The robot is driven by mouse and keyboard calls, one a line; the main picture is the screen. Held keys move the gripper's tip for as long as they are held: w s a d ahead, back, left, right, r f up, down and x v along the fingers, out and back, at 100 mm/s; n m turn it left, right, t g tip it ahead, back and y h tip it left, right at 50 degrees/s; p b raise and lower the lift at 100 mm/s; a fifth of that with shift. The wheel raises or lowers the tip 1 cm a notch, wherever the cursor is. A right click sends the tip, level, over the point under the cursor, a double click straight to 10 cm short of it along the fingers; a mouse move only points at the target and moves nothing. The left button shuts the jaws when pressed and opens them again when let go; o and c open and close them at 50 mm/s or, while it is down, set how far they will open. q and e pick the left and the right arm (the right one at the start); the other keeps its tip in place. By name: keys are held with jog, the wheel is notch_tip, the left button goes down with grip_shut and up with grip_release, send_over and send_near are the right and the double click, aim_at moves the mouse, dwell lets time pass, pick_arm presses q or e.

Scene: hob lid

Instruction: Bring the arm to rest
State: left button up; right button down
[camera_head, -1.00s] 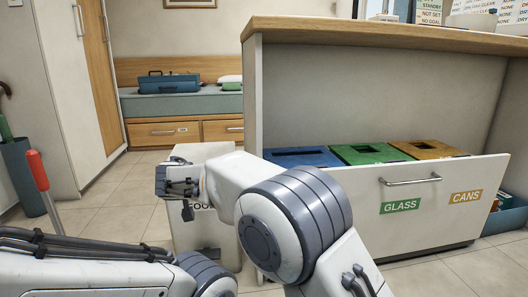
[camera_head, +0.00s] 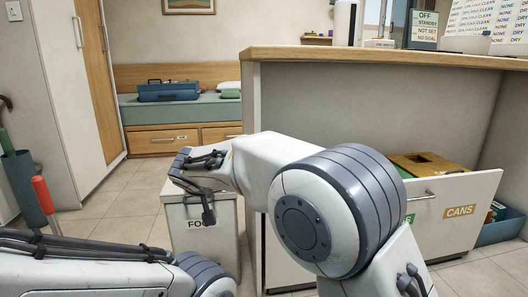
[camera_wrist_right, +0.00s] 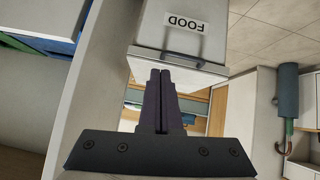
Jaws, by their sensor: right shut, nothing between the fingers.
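My right arm (camera_head: 340,210) is white with grey joint bands and reaches forward across the middle of the head view. Its wrist and right gripper (camera_head: 208,214) are in front of the white FOOD bin (camera_head: 222,245). In the right wrist view the two dark fingers of the right gripper (camera_wrist_right: 160,73) are together with nothing between them. The FOOD bin (camera_wrist_right: 210,35) appears upside down beyond the fingertips there; I cannot tell the exact gap. My left arm (camera_head: 80,265) lies low across the left corner of the head view. Its gripper is not in view.
A wooden-topped counter (camera_head: 400,60) stands to the right, with a pulled-out CANS drawer (camera_head: 480,190) partly hidden by my arm. A blue bin (camera_head: 500,232) is beside it. A tall cabinet (camera_head: 75,110) and umbrella stand (camera_head: 25,190) are left. Floor behind the FOOD bin is clear.

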jog(key=s+d+r+n+g+p, duration=0.25)
jog(key=s+d+r+p, duration=0.45)
jog(key=s, duration=0.6)
jog(key=s+d+r+n+g+p, duration=0.15)
jog(key=s+d+g+p, duration=0.4)
jog(key=s, duration=0.75)
jog(key=s+d+r+n+g+p, duration=0.1)
jog(key=s+d+r+g+p, duration=0.1)
jog(key=s+d+r+p, duration=0.7)
jog(key=s+a+r+p, duration=0.1)
jog(key=s+r+p, duration=0.1)
jog(key=r+p, duration=1.4)
jog(key=s+a+r+p, duration=0.1)
jog(key=r+p, duration=1.4)
jog(key=p, duration=0.5)
jog(key=shift+s+r+m+p, duration=0.3)
jog(key=shift+s+r+p, duration=0.05)
jog(key=shift+r, duration=0.05)
jog(key=shift+a, duration=0.1)
